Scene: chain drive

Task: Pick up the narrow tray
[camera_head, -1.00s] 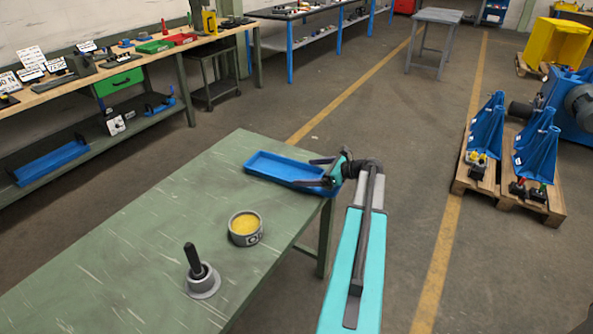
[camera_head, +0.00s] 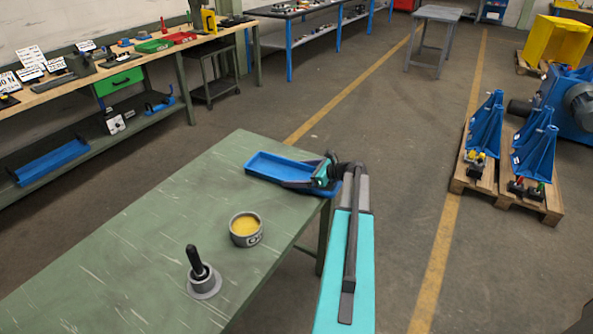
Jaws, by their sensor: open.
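A narrow blue tray (camera_head: 268,166) lies on the far right corner of the green table. Its long side runs left to right. My gripper (camera_head: 300,174) is open at the tray's right end, with its dark fingers over or beside that end. The gripper and wrist hide part of the right end, and a bit of blue shows beyond them. I cannot tell whether the fingers touch the tray.
On the green table (camera_head: 150,215) stand a grey tin with yellow contents (camera_head: 246,229) and a grey holder with a black handle (camera_head: 203,281). Another blue tray (camera_head: 52,162) lies on the workbench's lower shelf. Pallets with blue brackets (camera_head: 487,140) stand at the right.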

